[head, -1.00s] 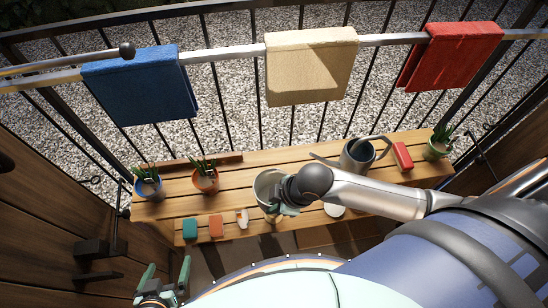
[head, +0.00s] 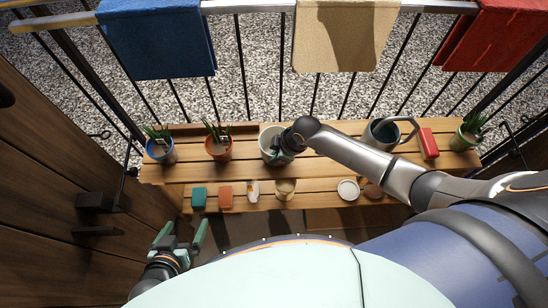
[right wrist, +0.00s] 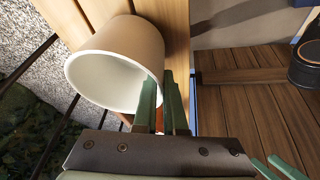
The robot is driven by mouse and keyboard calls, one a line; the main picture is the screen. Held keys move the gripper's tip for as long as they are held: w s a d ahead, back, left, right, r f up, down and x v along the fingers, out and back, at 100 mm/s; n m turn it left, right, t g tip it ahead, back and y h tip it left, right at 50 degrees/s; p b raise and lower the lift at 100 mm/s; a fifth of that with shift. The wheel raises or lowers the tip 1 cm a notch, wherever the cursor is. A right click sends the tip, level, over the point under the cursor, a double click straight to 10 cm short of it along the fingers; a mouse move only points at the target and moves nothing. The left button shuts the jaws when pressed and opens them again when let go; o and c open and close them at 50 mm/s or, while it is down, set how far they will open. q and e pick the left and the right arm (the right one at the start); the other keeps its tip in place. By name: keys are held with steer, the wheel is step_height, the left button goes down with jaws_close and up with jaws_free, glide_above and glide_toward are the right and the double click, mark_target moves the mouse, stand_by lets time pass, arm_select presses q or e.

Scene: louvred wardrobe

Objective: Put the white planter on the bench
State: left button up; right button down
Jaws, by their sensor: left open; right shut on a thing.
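The white planter (head: 268,141) is a plain pale pot at the middle of the wooden bench (head: 330,169), in line with the plant pots. My right gripper (head: 283,155) is shut on its near wall. In the right wrist view, the planter (right wrist: 108,50) shows its empty white inside, and the right gripper's fingers (right wrist: 164,108) are at its rim, one overlapping the opening. I cannot tell whether its base touches the slats. My left gripper (head: 183,233) is open and empty, low at the left, in front of the bench.
On the bench stand a blue pot (head: 161,151), an orange pot (head: 219,148), a watering can (head: 382,133), a red block (head: 429,143) and a green pot (head: 465,138). The lower front step holds a teal block (head: 199,197), an orange block (head: 225,196) and a beige pot (head: 285,189).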

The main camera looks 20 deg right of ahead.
steer(key=shift+f, duration=0.2)
steer(key=shift+f, duration=0.2)
steer(key=c, duration=1)
jaws_free()
steer(key=shift+r, duration=0.1)
